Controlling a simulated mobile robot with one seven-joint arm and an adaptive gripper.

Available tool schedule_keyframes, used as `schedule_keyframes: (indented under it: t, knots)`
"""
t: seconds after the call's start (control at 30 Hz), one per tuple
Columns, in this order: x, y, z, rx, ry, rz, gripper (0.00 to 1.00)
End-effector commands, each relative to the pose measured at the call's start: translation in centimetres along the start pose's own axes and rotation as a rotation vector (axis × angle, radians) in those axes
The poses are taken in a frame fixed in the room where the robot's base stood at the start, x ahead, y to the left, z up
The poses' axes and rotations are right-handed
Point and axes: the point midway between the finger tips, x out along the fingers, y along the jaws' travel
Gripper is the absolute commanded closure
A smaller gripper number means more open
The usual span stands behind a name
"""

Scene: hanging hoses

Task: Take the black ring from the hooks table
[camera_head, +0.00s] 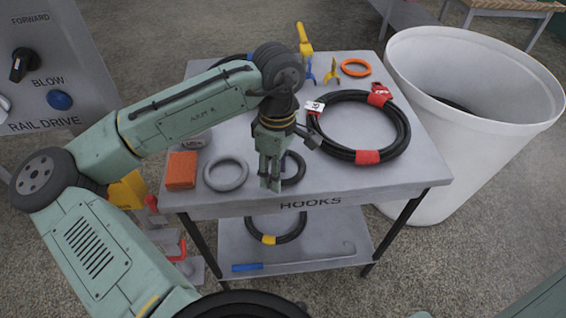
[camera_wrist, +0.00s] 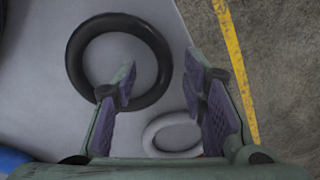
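The black ring (camera_head: 300,166) lies flat on the grey hooks table (camera_head: 420,172), near its front edge and partly hidden behind my gripper (camera_head: 270,184). In the wrist view the black ring (camera_wrist: 76,52) shows nearly whole at the upper left. My gripper (camera_wrist: 163,78) is open and empty, pointing down. In the wrist view its left finger overlaps the ring's lower part and opening, and its right finger is outside the ring. The ring's right side appears between the fingertips. I cannot tell how high the fingertips are above the table.
A grey ring (camera_head: 210,181) lies close by, left of the black ring. An orange block (camera_head: 181,170) is left of it. A coiled black hose (camera_head: 401,133) with red tape lies at right, and an orange ring (camera_head: 367,70) behind. A white bin (camera_head: 470,155) stands right of the table.

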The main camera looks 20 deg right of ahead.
Motion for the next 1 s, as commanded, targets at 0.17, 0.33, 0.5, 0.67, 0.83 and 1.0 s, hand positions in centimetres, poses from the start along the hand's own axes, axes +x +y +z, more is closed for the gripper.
schedule_keyframes:
  t: [0.17,0.33,0.5,0.67,0.83,1.0]
  knots:
    - [0.44,0.01,-0.04,0.000,0.001,0.001,0.61]
    - [0.41,0.02,-0.03,0.000,0.001,0.001,0.65]
    - [0.39,0.02,-0.02,0.000,0.001,0.001,0.76]
    - [0.39,0.02,-0.02,0.000,0.001,0.001,0.87]
    - [0.38,0.02,-0.02,0.000,0.001,0.001,0.98]
    - [0.38,0.02,-0.02,0.000,0.001,0.001,1.00]
